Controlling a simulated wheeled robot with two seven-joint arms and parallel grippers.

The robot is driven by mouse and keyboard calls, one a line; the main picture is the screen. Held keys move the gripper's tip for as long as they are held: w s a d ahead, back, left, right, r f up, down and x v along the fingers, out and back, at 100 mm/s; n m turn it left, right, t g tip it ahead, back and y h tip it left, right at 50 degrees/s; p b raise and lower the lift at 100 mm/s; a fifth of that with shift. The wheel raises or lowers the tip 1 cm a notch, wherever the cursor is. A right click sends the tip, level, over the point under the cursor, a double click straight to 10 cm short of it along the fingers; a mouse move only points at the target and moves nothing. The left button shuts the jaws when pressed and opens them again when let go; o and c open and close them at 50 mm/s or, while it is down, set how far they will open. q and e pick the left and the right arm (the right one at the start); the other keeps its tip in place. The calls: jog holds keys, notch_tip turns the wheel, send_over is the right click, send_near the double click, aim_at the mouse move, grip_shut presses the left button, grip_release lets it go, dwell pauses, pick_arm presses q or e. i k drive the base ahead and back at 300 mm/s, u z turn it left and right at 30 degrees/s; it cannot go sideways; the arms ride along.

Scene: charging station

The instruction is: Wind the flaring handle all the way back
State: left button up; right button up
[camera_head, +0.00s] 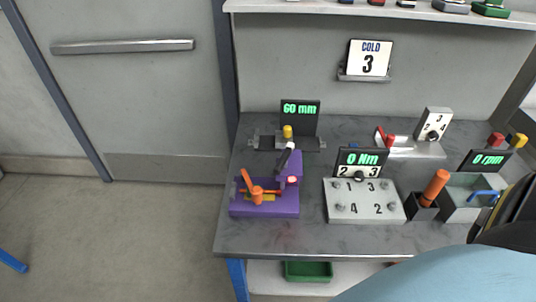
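A purple flaring device (265,207) stands at the left front of the grey workbench. An orange handle (251,187) sits low on its left side and slants up to the left from an orange hub. A dark lever with a pale tip (287,155) rises at its upper right, beside a small red part (292,180). I cannot tell from this view which of these is the flaring handle, nor how far either is turned. No gripper touches the device. Neither of my grippers shows; a light blue and black part of my own body covers the lower right corner.
Behind stands a "60 mm" display (300,109). To the right are a numbered plate (364,203) with a "0 Nm" display (361,158), an orange-handled tool (434,186) in a holder and a grey bin (463,208). A shelf (370,12) overhangs the back. The bench's front strip is clear.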

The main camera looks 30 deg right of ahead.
aim_at(283, 163)
jog(key=u, duration=1.2)
jog(key=k, duration=1.05)
jog(key=z, duration=1.35)
jog(key=i, duration=0.3)
jog(key=u, duration=0.05)
